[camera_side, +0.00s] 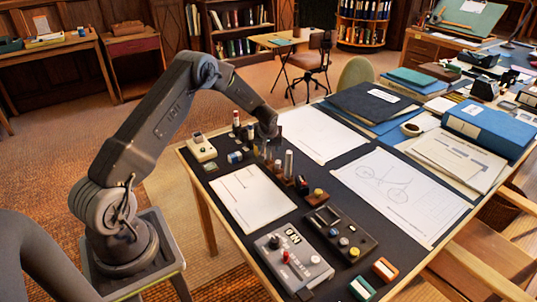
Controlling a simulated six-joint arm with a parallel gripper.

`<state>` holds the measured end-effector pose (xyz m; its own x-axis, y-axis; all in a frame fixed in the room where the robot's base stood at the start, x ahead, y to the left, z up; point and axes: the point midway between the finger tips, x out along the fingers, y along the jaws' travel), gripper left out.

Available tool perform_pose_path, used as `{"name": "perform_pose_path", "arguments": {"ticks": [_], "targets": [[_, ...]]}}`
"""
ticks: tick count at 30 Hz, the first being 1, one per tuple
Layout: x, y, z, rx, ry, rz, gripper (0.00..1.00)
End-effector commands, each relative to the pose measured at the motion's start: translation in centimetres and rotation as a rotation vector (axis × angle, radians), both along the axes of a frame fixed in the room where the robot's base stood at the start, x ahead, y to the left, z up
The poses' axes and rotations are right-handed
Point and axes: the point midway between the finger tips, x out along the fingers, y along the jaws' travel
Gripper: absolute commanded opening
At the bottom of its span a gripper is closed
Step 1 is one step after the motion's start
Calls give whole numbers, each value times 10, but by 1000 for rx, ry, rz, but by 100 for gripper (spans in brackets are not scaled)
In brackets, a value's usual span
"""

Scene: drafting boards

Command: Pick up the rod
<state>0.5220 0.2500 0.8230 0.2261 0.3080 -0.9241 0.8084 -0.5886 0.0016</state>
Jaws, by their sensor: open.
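A silver upright rod (288,164) stands on the dark mat of the drafting table, among a cluster of small parts. Other slim upright pieces stand just left of it, and I cannot tell for certain which piece the task's rod is. My gripper (267,148) points down over this cluster, just left of and behind the silver rod. It is open, with nothing clearly held. The fingertips are small and dark in this view and merge with the pieces around them.
A grey control box (293,262) and a dark panel (340,234) sit nearer. Paper sheets (250,199) lie flat. Blue binders (488,127) fill the right.

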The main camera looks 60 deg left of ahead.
Motion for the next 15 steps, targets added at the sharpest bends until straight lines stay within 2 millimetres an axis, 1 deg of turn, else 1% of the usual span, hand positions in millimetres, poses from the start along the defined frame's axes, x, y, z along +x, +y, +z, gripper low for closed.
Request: {"name": "perform_pose_path", "arguments": {"ticks": [2, 15], "targets": [[0, 0, 0, 0, 0, 0, 52], [0, 0, 1, 0, 0, 0, 11]]}}
